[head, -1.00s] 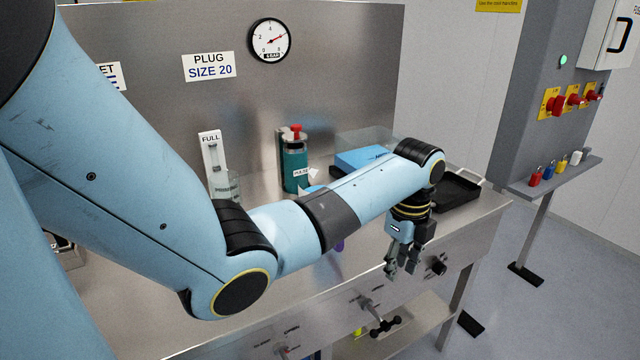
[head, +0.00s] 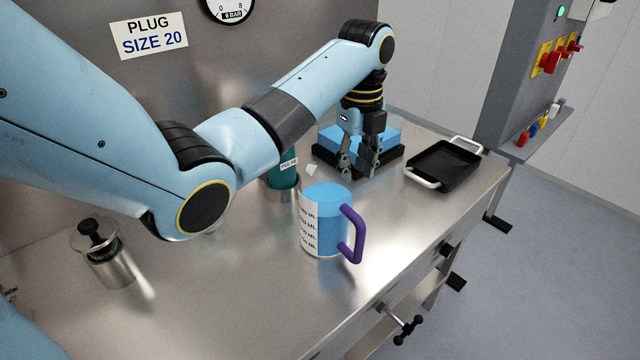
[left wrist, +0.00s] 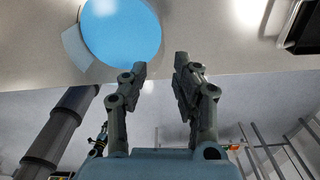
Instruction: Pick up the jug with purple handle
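The jug (head: 326,232) stands upright on the steel worktop. It is blue with a white measuring scale on its left side and a purple handle (head: 352,236) on its right. My left gripper (head: 358,172) points down, up and right of the jug in the head view. Its fingers are apart with nothing between them, and it is clear of the jug. In the left wrist view the open fingers (left wrist: 160,75) show below a round blue shape (left wrist: 122,30) with a white patch, which looks like the jug; no purple handle shows there. My right gripper is not in view.
A blue box in a black tray (head: 325,143) lies behind the left gripper. A black tray with white handles (head: 441,166) is right of it. A green container (head: 283,177) stands behind the jug, and a metal canister (head: 108,262) at left. The worktop in front is clear.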

